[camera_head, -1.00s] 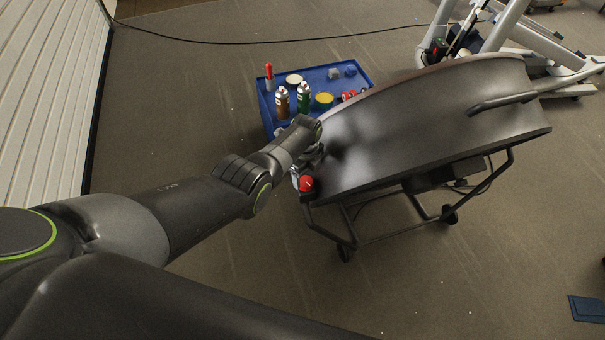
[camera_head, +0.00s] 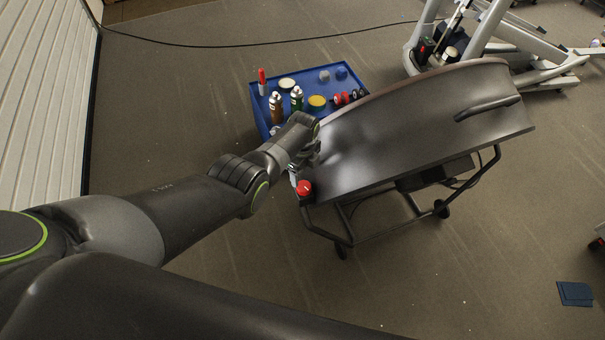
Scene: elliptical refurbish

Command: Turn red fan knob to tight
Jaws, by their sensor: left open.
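The red fan knob (camera_head: 304,187) sits at the left end of a large dark drum fan (camera_head: 410,135), by the corner of its wheeled tube frame. A small light mark shows on the knob's face. My left arm reaches in from the left, and its gripper (camera_head: 296,174) is just above and to the left of the knob. The gripper is open, its fingers small and partly hidden by the wrist. I cannot tell whether a finger touches the knob. My right gripper is out of view.
A blue tray cart (camera_head: 262,112) with spray cans (camera_head: 276,107), tins and a red marker-like item stands behind the wrist. Grey metal equipment (camera_head: 480,50) stands at the back right. A black cable (camera_head: 250,45) crosses the floor.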

